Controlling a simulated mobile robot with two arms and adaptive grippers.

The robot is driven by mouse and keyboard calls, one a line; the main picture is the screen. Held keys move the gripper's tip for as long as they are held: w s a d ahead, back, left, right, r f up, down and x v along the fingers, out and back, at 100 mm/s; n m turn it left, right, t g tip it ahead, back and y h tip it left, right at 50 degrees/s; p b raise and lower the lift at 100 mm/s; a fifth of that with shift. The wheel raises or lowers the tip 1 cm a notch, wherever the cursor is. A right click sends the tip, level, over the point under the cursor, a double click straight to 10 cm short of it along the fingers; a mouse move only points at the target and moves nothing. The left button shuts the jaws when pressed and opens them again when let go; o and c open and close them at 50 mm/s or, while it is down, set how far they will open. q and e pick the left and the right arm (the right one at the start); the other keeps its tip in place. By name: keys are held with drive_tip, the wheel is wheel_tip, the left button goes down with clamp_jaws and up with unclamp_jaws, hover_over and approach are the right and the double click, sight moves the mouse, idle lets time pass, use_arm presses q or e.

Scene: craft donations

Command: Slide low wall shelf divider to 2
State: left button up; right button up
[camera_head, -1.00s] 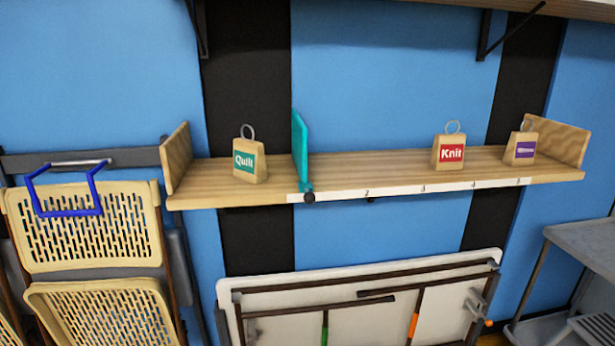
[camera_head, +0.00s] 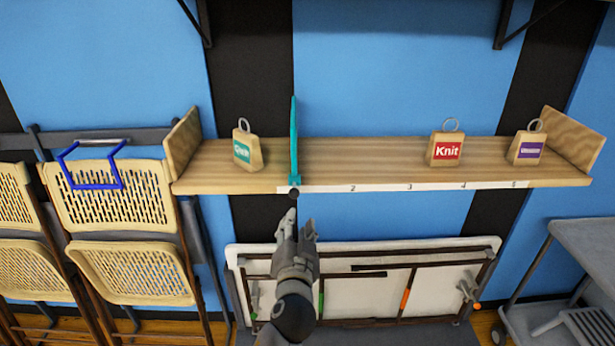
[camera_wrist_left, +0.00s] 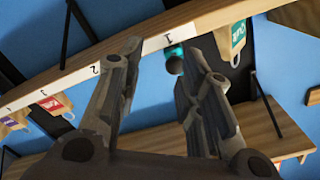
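The low wall shelf (camera_head: 380,178) carries a white strip numbered along its front edge (camera_head: 380,188). The teal divider (camera_head: 295,140) stands upright across the shelf near its left end, left of the 2 mark. Its dark round knob (camera_head: 294,193) sticks out below the front edge. In the left wrist view the knob (camera_wrist_left: 175,65) shows beside the 1 mark. My left gripper (camera_head: 294,222) is below and in front of the knob. In the left wrist view its fingers (camera_wrist_left: 160,52) are spread, with the knob seen between their tips, not gripped. My right gripper is not in view.
The Quilt bag (camera_head: 246,150) stands left of the divider. The Knit bag (camera_head: 446,150) and a purple-labelled bag (camera_head: 527,148) stand far right, leaving clear shelf around 2. A folded table (camera_head: 380,260) leans below; folding chairs (camera_head: 120,200) hang left.

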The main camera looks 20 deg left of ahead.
sight(294, 196)
use_arm(q)
drive_tip(key=shift+t, duration=0.3)
drive_tip(key=w+a+r+p, duration=0.1)
drive_tip(key=w, duration=0.1)
drive_tip(key=w+a+r+p, duration=0.1)
drive_tip(key=w, duration=0.2)
drive_tip(key=w+a+r, duration=0.1)
drive_tip(key=w, duration=0.2)
drive_tip(key=shift+w+r+p, duration=0.15)
drive_tip(key=shift+p, duration=0.25)
drive_tip(key=shift+x, duration=0.95)
clamp_jaws()
